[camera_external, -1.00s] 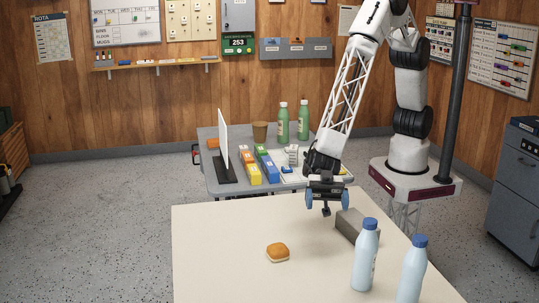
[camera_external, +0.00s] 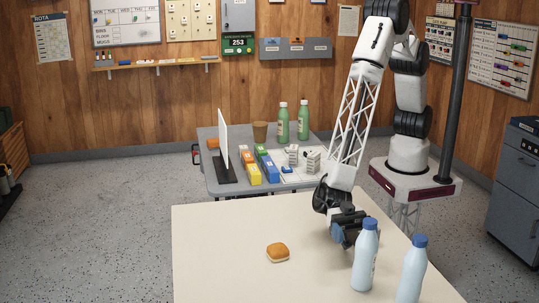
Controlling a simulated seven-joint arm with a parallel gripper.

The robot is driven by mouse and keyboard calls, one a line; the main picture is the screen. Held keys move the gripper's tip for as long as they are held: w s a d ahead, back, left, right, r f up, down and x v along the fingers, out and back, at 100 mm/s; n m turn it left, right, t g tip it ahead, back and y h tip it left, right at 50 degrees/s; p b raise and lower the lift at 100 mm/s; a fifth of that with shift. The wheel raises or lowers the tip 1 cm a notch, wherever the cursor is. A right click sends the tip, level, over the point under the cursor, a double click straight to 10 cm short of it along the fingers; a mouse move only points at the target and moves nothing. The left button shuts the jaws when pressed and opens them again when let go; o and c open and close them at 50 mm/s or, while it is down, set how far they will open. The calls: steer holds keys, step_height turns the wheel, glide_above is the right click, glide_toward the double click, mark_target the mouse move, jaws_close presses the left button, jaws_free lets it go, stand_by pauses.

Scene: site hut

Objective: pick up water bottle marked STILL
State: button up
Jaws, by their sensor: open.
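Two pale blue bottles with blue caps stand upright at the near right of the cream table (camera_external: 225,250). One bottle (camera_external: 365,262) is left of the other bottle (camera_external: 411,275). I cannot read a STILL marking on either one from this side. My gripper (camera_external: 345,235) is open, low over the table, just behind and left of the left bottle. The left bottle's top partly covers it. I see nothing held in it, though its fingertips are hard to make out.
A bun (camera_external: 278,252) lies on the table left of my gripper. A grey block seen earlier is now hidden behind my gripper and the bottle. A grey table (camera_external: 215,178) behind holds boxes, a brown cup (camera_external: 260,131) and two green bottles (camera_external: 293,121). The cream table's left side is clear.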

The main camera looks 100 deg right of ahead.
mark_target(367, 246)
steer(key=shift+a, duration=0.9)
steer(key=shift+a, duration=2.6)
steer(key=c, duration=1.3)
steer(key=shift+r, duration=0.2)
